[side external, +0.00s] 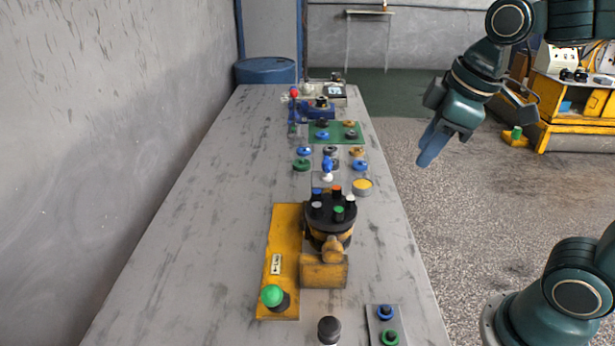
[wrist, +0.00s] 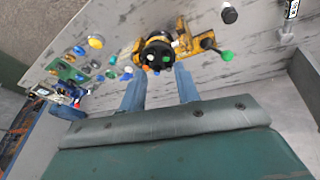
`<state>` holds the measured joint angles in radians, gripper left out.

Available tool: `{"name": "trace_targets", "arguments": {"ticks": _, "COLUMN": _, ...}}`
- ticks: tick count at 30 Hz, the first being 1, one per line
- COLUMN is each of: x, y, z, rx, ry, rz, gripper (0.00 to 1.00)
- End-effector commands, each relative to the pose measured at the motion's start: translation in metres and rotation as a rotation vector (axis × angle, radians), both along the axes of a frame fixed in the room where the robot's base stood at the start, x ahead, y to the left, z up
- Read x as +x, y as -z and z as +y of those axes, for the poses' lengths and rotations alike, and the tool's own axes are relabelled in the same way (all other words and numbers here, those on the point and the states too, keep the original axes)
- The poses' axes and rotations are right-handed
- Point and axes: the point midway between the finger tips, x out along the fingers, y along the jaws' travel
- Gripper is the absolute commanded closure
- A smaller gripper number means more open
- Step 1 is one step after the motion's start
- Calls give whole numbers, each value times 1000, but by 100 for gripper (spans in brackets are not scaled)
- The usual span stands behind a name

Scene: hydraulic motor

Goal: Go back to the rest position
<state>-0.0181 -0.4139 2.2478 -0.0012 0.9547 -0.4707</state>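My gripper (side external: 440,145) hangs in the air off the right edge of the table, above the floor, with its blue fingers pointing down. In the wrist view its two blue fingers (wrist: 160,88) stand apart with nothing between them, so it is open and empty. The black hydraulic motor (side external: 331,216) with several coloured pegs on top sits on the table. It also shows in the wrist view (wrist: 157,54), beyond the fingertips. A yellow plate (side external: 283,240) with a green ball knob (side external: 272,295) lies beside the motor.
The long grey table (side external: 210,215) holds several coloured rings, a green mat (side external: 348,140), a yellow-topped round part (side external: 362,186) and a grey plate with blue and green parts (side external: 385,325). A blue barrel (side external: 265,70) stands behind. A yellow workbench (side external: 570,110) is at the far right.

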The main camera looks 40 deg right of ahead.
Motion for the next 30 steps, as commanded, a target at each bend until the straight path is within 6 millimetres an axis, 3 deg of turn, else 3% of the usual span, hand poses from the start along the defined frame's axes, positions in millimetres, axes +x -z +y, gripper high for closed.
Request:
{"name": "trace_targets", "arguments": {"ticks": 6, "x": -41, "y": 6, "z": -3, "rx": 84, "ry": 213, "rz": -68, "gripper": 68}}
{"name": "trace_targets", "arguments": {"ticks": 12, "x": -67, "y": 16, "z": -4, "rx": 156, "ry": 371, "rz": -114, "gripper": 68}}
{"name": "trace_targets", "arguments": {"ticks": 18, "x": -79, "y": 21, "z": -5, "rx": 191, "ry": 443, "rz": -133, "gripper": 68}}
{"name": "trace_targets", "arguments": {"ticks": 30, "x": -79, "y": 22, "z": -5, "rx": 194, "ry": 450, "rz": -134, "gripper": 68}}
